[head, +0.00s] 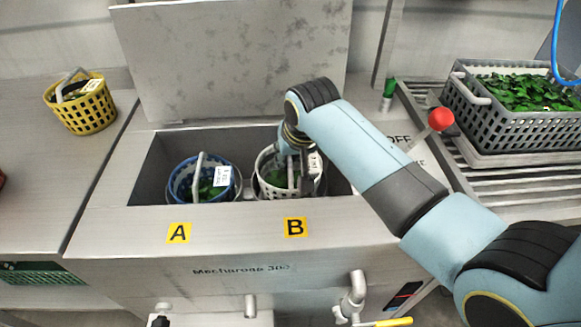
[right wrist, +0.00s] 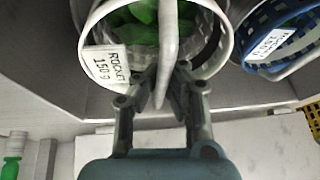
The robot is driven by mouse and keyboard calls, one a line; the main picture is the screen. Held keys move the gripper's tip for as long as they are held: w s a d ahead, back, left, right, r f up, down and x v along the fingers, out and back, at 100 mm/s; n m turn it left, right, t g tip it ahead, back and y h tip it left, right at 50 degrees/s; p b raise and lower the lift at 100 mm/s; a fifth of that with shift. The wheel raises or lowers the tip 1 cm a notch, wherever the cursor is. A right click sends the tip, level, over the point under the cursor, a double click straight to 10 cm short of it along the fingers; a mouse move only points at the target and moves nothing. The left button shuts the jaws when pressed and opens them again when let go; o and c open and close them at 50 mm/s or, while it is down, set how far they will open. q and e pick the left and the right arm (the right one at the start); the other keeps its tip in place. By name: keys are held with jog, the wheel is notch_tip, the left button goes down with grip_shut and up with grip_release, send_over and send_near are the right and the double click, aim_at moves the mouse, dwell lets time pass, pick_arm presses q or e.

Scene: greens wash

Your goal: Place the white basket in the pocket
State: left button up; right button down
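The white basket (head: 262,178) holds green leaves and is at the pocket marked B, in the right part of the sunken basin (head: 155,160). Its rim is about level with that of the blue basket beside it; its underside is hidden. My right gripper (head: 300,172) reaches down over it from the right. In the right wrist view, the fingers (right wrist: 168,88) are drawn in close on either side of the white handle (right wrist: 168,40) and appear shut on it. The white basket (right wrist: 225,38) there carries a "Rocket 150 g" label. My left gripper is not in view.
A blue basket (head: 178,185) of greens sits at A. A yellow basket (head: 82,112) stands on the left counter. A grey crate (head: 505,132) of leaves is on the right rack. A raised lid (head: 230,60) stands behind the basin; a red-knobbed lever (head: 440,119) is at its right.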

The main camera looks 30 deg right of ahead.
notch_tip(320, 180, down, 2)
jog(key=shift+f, duration=0.25)
jog(key=c, duration=2)
grip_release()
jog(key=shift+f, duration=0.2)
jog(key=shift+c, duration=0.2)
jog(key=o, duration=0.5)
jog(key=shift+c, duration=0.2)
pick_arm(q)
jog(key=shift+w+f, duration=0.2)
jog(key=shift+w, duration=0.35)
pick_arm(e)
jog(key=shift+o, duration=0.5)
jog(key=shift+r, duration=0.2)
jog(key=shift+s+r, duration=0.15)
jog(key=shift+r, duration=0.15)
pick_arm(q)
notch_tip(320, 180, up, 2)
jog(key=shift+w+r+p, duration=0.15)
jog(key=shift+p, duration=0.8)
pick_arm(e)
jog(key=v, duration=1.1)
jog(key=shift+r, duration=0.15)
